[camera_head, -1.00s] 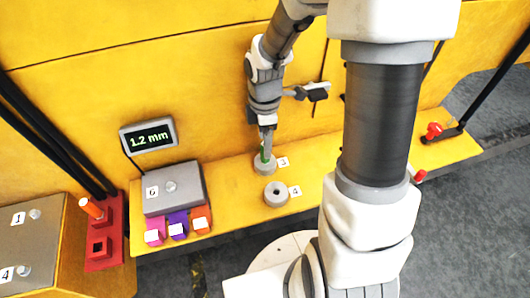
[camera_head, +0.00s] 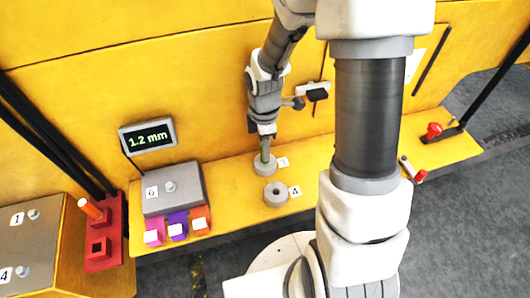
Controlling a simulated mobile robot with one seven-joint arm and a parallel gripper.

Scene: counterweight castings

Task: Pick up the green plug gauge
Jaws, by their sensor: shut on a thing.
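The green plug gauge (camera_head: 265,151) stands upright at the grey ring (camera_head: 265,167) beside the label 3. Its lower end meets the ring's hole, and I cannot tell how deep it sits. My gripper (camera_head: 266,138) is above the ring, pointing down, and is shut on the upper part of the green gauge. The fingers hide the gauge's top.
A second grey ring (camera_head: 276,194) lies in front, by the label 4. To the left are a grey box (camera_head: 172,187) marked 6, pink, purple and orange blocks, a display (camera_head: 148,135) reading 1.2 mm, and a red stand (camera_head: 104,232). A red-ended plug (camera_head: 419,176) lies at right.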

